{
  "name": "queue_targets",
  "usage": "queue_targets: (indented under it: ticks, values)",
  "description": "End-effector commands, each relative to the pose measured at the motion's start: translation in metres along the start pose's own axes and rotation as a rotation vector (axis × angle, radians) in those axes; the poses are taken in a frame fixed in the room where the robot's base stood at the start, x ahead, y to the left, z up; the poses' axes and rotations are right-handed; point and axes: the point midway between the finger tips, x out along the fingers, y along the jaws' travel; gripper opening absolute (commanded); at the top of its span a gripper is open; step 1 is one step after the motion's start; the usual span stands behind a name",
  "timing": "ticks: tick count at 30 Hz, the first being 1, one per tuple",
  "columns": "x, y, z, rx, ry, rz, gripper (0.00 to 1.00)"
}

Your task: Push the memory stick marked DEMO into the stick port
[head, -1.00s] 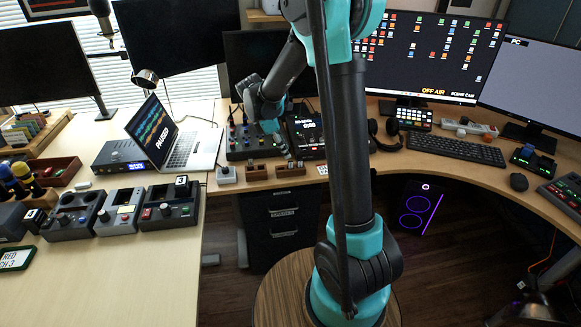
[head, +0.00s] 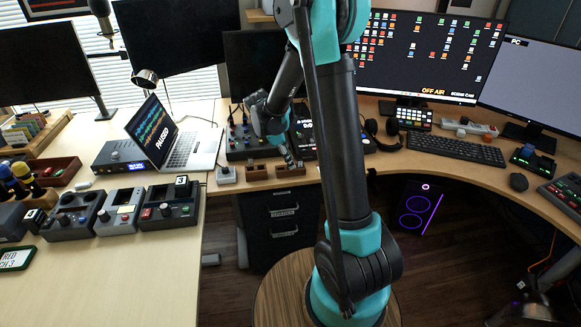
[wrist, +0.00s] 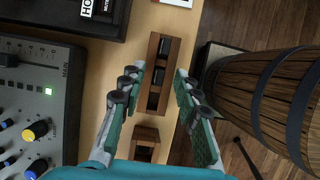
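A long wooden holder (wrist: 154,100) lies between and just beyond my gripper's fingertips in the wrist view. Dark stick-like pieces (wrist: 159,77) sit in its slots; no DEMO mark is readable. A smaller wooden block (wrist: 145,136) with a dark slot stands nearer, between the fingers. My gripper (wrist: 160,70) is open and empty, with its fingers on either side of the holder's line. In the head view my gripper (head: 292,162) is over the holder (head: 291,172) at the desk edge, with the smaller block (head: 256,173) to its left. I cannot tell which thing is the stick port.
An audio mixer (wrist: 35,105) is left of the holder, and a black device (wrist: 92,15) is beyond it. A barrel (wrist: 262,98) stands below the desk edge on the right. In the head view a small grey box (head: 226,174) and a laptop (head: 190,150) are further left.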

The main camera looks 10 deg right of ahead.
Motion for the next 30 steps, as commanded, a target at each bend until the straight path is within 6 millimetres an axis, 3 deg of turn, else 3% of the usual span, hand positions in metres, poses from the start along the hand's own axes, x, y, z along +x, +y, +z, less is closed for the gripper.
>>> queue_targets:
  ticks: [2, 10, 23, 30]
  values:
    - [0.000, 0.000, 0.000, 0.000, 0.000, 0.000, 0.32]
    - [0.000, 0.000, 0.000, 0.000, 0.000, 0.000, 0.00]
    - [-0.003, 0.000, 0.001, 0.000, 0.000, 0.000, 0.00]
    - [-0.026, 0.000, 0.011, 0.000, 0.000, 0.000, 0.00]
